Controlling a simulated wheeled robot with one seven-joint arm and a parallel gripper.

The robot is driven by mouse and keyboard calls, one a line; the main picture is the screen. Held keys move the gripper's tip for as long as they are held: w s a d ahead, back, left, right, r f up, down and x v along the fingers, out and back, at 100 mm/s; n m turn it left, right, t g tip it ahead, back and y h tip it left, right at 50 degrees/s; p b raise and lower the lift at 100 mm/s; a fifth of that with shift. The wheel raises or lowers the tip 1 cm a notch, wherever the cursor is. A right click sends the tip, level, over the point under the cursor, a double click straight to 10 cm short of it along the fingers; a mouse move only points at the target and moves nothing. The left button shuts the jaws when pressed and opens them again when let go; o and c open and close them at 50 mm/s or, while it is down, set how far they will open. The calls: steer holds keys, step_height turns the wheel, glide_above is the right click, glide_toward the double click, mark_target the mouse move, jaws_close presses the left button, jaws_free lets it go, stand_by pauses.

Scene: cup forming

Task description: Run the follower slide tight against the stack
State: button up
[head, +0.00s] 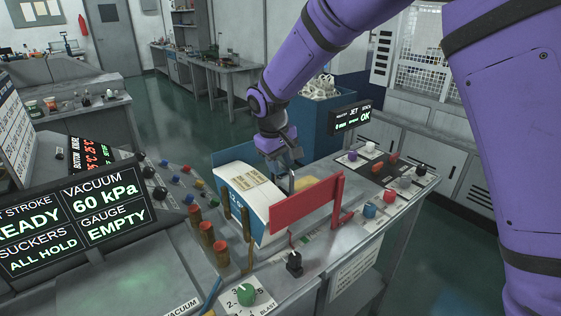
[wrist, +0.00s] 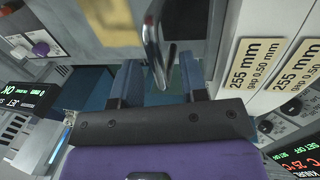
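The stack (head: 243,200) is a block of white and blue sheets lying in the feed bay, with tan 255 mm labels on top. The labels also show at the right of the wrist view (wrist: 255,62). A red plate (head: 305,207), which seems to be the follower slide, stands upright in front of the stack's near right side; whether it touches the sheets cannot be told. My gripper (head: 282,163) is above the stack's far right end. In the wrist view its fingers (wrist: 158,78) are apart, with a bent chrome handle (wrist: 154,40) between or just beyond them.
Brown-topped posts (head: 206,236) stand at the stack's left. A panel of coloured knobs (head: 385,170) and a JET STACK display (head: 350,117) reading OK lie to the right. A vacuum display (head: 75,215) at left reads 60 kPa and gauge EMPTY.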

step_height(320, 180, up, 11)
steer(key=s+a, duration=0.1)
steer(key=shift+a+f, duration=0.2)
steer(key=shift+a, duration=0.15)
steer(key=shift+s, duration=0.1)
steer(key=s+d+r+m+t+y, duration=0.1)
steer(key=s+d+r+m, duration=0.1)
steer(key=s+d+r, duration=0.55)
steer(key=s+d+r+m+t+y, duration=0.1)
steer(key=s+d+r, duration=0.25)
steer(key=d, duration=0.75)
steer(key=s+d+f+m+t, duration=0.1)
steer(key=s+d, duration=0.4)
steer(key=s, duration=0.5)
steer(key=s+d+f+m+t, duration=0.1)
steer(key=s+d+f+m, duration=0.1)
steer(key=s+d, duration=0.4)
steer(key=shift+s+d+f+m, duration=0.2)
steer(key=shift+s+m, duration=0.4)
steer(key=shift+s, duration=1.65)
